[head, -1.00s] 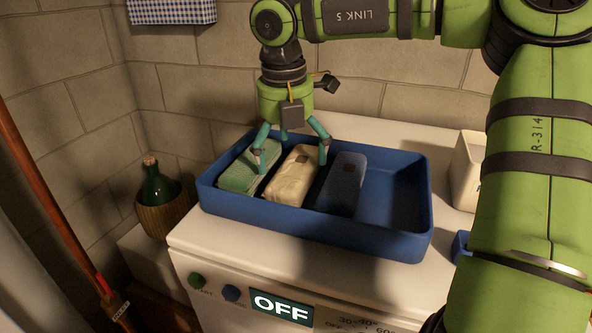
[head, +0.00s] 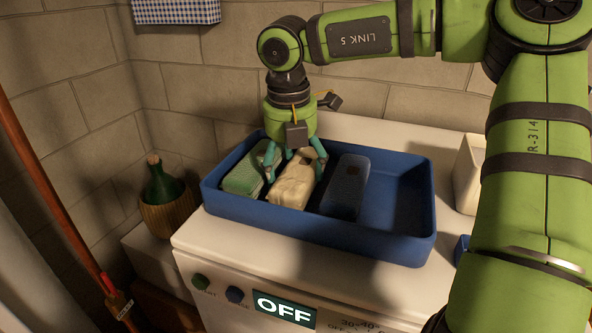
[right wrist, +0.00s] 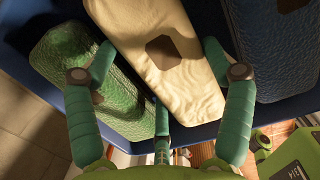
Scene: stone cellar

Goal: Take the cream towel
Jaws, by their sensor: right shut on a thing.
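The cream towel (head: 291,188) is a folded bundle with a dark patch on top. It lies in the blue tray (head: 330,236), between a green towel (head: 243,178) and a dark blue towel (head: 346,188). My right gripper (head: 296,172) is over it from above, with its fingers shut on its sides. In the right wrist view the cream towel (right wrist: 165,60) lies between the teal fingers. One finger sits between it and the green towel (right wrist: 80,75), another at its edge facing the dark blue towel (right wrist: 272,50). My left gripper is not in view.
The tray stands on a white machine with an OFF display (head: 284,309). The right part of the tray is empty. A green bottle in a wicker base (head: 166,198) stands at the left, and a cream container (head: 468,178) at the right. A stone wall rises behind.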

